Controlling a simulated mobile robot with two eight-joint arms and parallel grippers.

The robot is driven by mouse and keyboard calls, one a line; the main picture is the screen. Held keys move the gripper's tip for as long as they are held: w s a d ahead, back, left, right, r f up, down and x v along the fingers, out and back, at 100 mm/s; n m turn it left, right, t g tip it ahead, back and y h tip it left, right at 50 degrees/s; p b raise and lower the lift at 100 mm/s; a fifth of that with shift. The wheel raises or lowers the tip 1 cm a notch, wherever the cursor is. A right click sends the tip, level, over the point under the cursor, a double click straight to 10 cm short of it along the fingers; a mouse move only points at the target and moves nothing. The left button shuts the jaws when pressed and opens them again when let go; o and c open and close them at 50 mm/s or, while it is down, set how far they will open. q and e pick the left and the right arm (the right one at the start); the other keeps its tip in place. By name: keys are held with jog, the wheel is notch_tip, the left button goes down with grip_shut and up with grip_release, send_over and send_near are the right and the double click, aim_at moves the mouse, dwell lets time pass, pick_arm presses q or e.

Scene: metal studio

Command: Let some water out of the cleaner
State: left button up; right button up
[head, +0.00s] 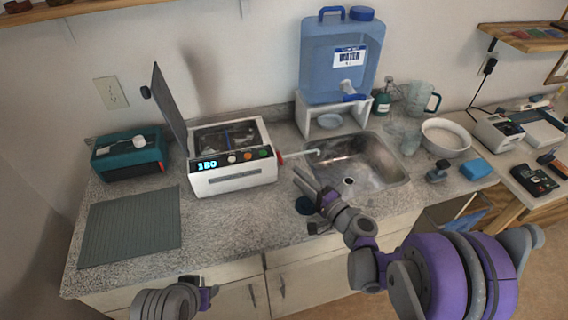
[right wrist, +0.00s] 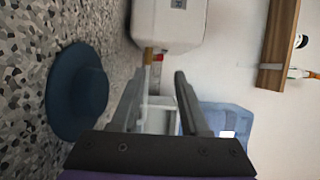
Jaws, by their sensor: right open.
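The cleaner (head: 232,178) is a white box on the counter with its lid raised, a lit display and colored buttons. A thin pale spout (head: 300,153) with a red part (head: 280,159) at its base sticks out of its right side toward the sink (head: 365,170). My right gripper (head: 302,178) is open and empty, just right of the cleaner and in front of the spout. In the right wrist view, the cleaner (right wrist: 170,22) and its red part (right wrist: 157,59) show beyond the parted fingers (right wrist: 155,98). My left gripper (head: 208,292) is low at the front edge; its fingers are unclear.
A dark blue round thing (head: 306,205) lies on the counter by my right gripper. A blue water jug (head: 338,62) stands on a white stand behind the sink. A teal device (head: 128,155) and grey mat (head: 130,228) are at left. A bowl (head: 445,138) is right.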

aim_at(279, 158)
jog(key=p+x, duration=0.1)
jog(key=x, duration=0.7)
jog(key=shift+s, duration=0.1)
jog(key=shift+c, duration=0.3)
grip_shut()
